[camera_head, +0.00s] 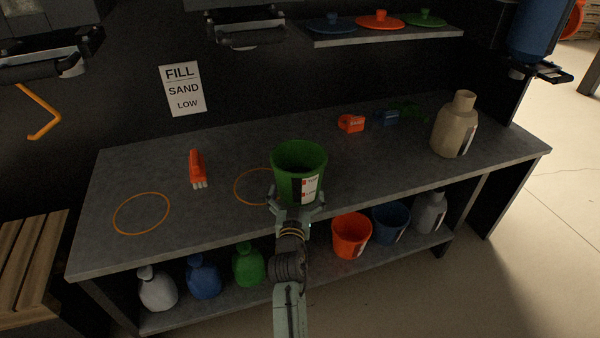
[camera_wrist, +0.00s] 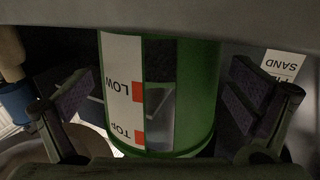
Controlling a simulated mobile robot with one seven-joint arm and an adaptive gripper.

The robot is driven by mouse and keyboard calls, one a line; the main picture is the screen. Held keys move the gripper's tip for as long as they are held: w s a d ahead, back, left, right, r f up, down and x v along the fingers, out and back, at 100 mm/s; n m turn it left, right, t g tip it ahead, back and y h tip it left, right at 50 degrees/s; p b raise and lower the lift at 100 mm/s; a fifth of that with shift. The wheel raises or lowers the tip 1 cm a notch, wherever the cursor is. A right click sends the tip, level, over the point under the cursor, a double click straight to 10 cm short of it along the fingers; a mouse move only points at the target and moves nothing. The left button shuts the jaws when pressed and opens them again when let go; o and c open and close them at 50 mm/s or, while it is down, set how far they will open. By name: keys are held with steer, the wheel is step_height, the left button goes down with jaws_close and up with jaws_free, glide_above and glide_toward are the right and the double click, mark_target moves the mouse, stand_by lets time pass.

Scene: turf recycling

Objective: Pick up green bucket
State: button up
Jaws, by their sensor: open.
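The green bucket (camera_head: 299,170) stands upright on the grey bench near its front edge, beside an orange ring outline. Its white label with red marks faces my arm. My gripper (camera_head: 297,207) is open at the front of the bucket. In the wrist view the green bucket (camera_wrist: 190,95) fills the middle, and the pads of my gripper (camera_wrist: 165,100) stand on either side of it with gaps showing. The far side of the bucket is hidden.
An orange brush (camera_head: 197,168) lies to the left on the bench (camera_head: 225,160). A beige jug (camera_head: 456,125) and small scoops (camera_head: 351,123) stand to the right. The lower shelf holds an orange bucket (camera_head: 351,237), a blue bucket (camera_head: 390,222) and several bottles. Coloured lids (camera_head: 380,20) sit on an upper shelf.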

steer(key=shift+s+r, duration=0.1)
steer(key=shift+r, duration=0.05)
steer(key=shift+c, duration=0.6)
steer(key=c, duration=1.3)
steer(key=shift+r, duration=0.15)
steer(key=shift+c, duration=1.4)
